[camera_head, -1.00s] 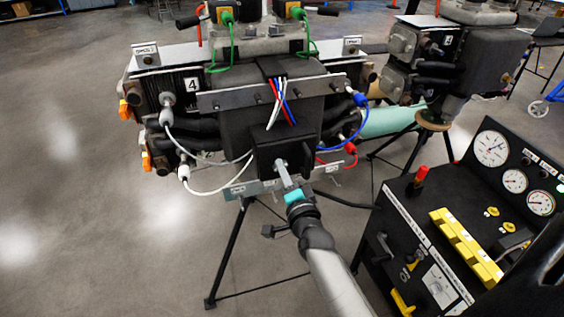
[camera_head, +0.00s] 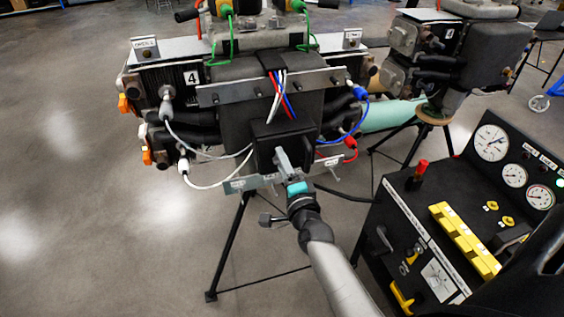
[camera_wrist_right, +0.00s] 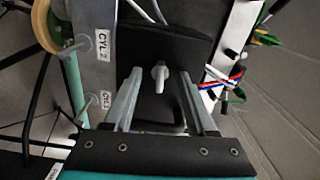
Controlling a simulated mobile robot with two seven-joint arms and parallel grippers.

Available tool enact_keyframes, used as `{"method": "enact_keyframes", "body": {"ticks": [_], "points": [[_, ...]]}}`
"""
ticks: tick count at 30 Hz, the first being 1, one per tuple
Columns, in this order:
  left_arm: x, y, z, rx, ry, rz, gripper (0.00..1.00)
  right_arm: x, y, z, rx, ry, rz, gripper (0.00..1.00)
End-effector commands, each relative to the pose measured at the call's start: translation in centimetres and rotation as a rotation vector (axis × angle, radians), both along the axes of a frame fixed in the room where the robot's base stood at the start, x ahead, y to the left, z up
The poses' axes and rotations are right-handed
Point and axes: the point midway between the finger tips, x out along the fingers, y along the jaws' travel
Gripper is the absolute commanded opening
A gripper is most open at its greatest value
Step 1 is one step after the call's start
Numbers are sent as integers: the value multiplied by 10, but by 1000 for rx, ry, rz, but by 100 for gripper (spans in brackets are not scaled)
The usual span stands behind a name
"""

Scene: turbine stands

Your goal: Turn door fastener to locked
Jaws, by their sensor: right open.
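The door fastener (camera_wrist_right: 159,76) is a small light-grey lever with a round hub on a black door panel (camera_wrist_right: 165,33) in the right wrist view. Its handle points down in that picture. In the head view the black box-like door (camera_head: 292,136) is on the front of the near turbine unit, and the gripper hides the fastener. My right gripper (camera_wrist_right: 159,78) is open, with one grey finger on each side of the fastener. I see gaps between the fingers and the lever; contact is not visible. In the head view my right gripper (camera_head: 281,157) is in front of the door. My left gripper is not in view.
White, blue and red cables hang around the door on the near turbine unit (camera_head: 232,125). A black control console (camera_head: 398,212) with gauges and yellow parts stands close at right. A second turbine unit (camera_head: 480,60) is behind it. Open floor (camera_head: 80,220) lies at left.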

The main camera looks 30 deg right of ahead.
Motion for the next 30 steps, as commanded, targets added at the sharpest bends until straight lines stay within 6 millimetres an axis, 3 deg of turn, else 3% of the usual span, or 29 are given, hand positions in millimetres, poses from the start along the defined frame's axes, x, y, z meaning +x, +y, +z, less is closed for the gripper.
{"method": "enact_keyframes", "body": {"ticks": [8, 24, 30], "points": [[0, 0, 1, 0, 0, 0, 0, -2, 0, 0, 0, 1, 0, 57], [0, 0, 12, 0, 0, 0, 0, -42, 10, 0, 0, 2, 1, 57], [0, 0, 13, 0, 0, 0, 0, -49, 12, 0, 0, -1, 0, 57]]}}
